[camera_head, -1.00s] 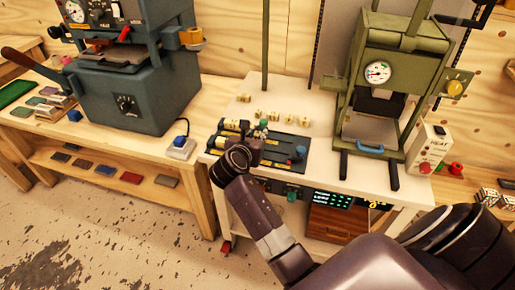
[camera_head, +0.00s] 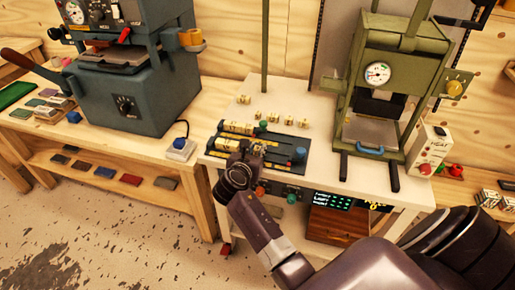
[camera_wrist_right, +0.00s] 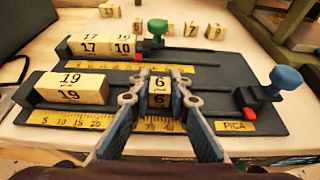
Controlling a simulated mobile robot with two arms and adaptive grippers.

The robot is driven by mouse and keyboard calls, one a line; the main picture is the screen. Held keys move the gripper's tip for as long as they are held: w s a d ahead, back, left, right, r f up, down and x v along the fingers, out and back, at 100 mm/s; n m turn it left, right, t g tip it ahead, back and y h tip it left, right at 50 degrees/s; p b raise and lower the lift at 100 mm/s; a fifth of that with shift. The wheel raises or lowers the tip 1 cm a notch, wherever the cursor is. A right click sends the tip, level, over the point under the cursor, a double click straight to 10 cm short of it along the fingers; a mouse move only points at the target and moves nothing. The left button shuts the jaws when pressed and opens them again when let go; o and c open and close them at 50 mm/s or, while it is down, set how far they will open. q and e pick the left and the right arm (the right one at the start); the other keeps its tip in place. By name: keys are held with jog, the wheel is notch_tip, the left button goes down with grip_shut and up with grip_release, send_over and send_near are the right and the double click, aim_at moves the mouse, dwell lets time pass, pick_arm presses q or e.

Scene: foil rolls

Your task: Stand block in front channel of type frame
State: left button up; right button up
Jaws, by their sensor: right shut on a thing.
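The dark type frame (camera_wrist_right: 218,82) lies on the white bench top and also shows in the head view (camera_head: 286,141). My right gripper (camera_wrist_right: 160,82) is shut on a cream block marked 6 (camera_wrist_right: 159,92), upright over the front channel, right of the 19 block (camera_wrist_right: 72,86). A gap lies between the two blocks. I cannot tell if the 6 block touches the channel floor. The rear channel holds blocks marked 17 and 10 (camera_wrist_right: 100,46). In the head view my right gripper (camera_head: 257,150) is over the frame's front. My left gripper is not in view.
A blue-knobbed clamp (camera_wrist_right: 283,82) stands at the front channel's right end; a green-knobbed one (camera_wrist_right: 157,30) is by the rear blocks. Several loose number blocks (camera_wrist_right: 191,30) stand behind the frame. A green press (camera_head: 395,75) is to the right, a blue-grey machine (camera_head: 140,95) to the left.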

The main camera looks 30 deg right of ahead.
jog(key=shift+s+f, duration=0.15)
jog(key=shift+f, duration=0.35)
jog(key=o, duration=0.8)
jog(key=shift+s+a+f, duration=0.1)
jog(key=shift+f, duration=0.15)
jog(key=shift+s, duration=0.1)
jog(key=shift+r, duration=0.2)
jog(key=p+v, duration=0.3)
jog(key=v, duration=0.1)
jog(key=r+p+v, duration=0.1)
jog(key=p+v, duration=0.2)
jog(key=v, duration=0.1)
jog(key=p+v, duration=0.3)
jog(key=v, duration=0.1)
jog(key=shift+w+r, duration=0.2)
jog(key=shift+w, duration=0.25)
